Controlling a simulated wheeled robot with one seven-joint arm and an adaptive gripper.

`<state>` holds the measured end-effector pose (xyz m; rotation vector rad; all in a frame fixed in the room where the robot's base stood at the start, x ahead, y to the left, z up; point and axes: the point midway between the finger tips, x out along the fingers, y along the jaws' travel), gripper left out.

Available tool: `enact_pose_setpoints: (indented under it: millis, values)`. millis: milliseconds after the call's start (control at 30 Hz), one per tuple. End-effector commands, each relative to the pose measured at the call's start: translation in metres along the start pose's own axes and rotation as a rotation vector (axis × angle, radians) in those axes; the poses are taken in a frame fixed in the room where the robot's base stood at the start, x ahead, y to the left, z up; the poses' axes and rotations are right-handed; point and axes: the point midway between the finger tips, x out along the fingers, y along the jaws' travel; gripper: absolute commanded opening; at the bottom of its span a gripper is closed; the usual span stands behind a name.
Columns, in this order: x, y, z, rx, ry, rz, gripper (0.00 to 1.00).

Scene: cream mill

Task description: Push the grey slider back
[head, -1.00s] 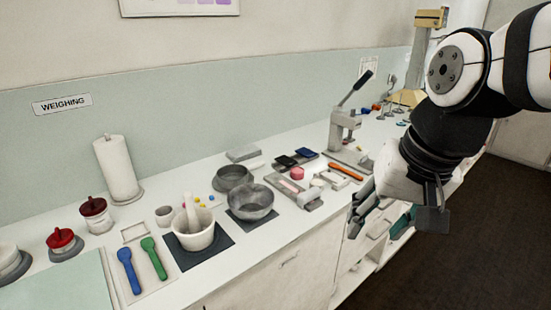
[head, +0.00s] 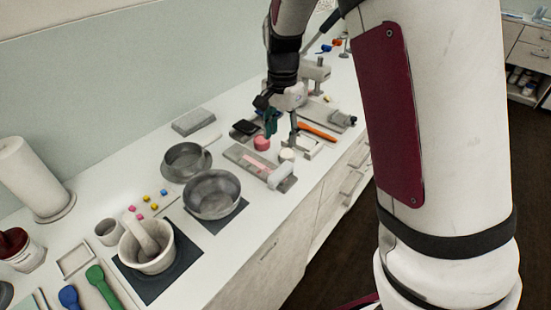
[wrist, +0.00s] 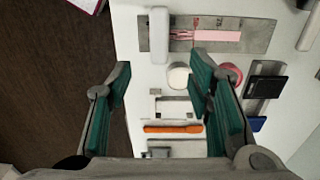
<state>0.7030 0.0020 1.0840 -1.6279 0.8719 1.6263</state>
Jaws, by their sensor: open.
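A light grey block (head: 283,176), which appears to be the grey slider, lies across the near end of a flat grey plate (head: 236,152) with markings and a pink strip (head: 255,162). In the wrist view the block (wrist: 158,36) stands at the left end of the plate (wrist: 257,36), ahead of my fingers. My gripper (head: 281,123) is open and empty, fingers pointing down over the counter beyond the plate. In the wrist view my gripper (wrist: 161,75) shows its teal pads spread apart, with a white round piece (wrist: 178,76) between them in the picture. It appears apart from the block.
A pink round piece (head: 262,143), a white frame (head: 310,141) and an orange tool (head: 317,131) lie near my gripper. Two metal bowls (head: 211,193) and a mortar (head: 150,247) stand nearer. The counter's front edge drops to dark floor.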

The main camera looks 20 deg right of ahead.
Motion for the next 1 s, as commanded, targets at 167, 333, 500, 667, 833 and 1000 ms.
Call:
enact_pose_setpoints:
  millis: [167, 333, 500, 667, 833, 1000]
  values:
    - [0.021, 0.002, 0.001, 0.001, -0.003, 0.005, 0.47]
    - [0.054, 0.002, 0.001, 0.0, -0.003, 0.005, 0.47]
    - [0.087, 0.002, 0.001, 0.0, -0.003, 0.005, 0.47]
    - [0.113, 0.002, 0.001, 0.0, -0.002, 0.003, 0.47]
    - [0.13, 0.001, 0.0, -0.002, -0.002, 0.001, 0.47]
    - [0.135, 0.001, 0.0, -0.001, -0.001, 0.0, 0.47]
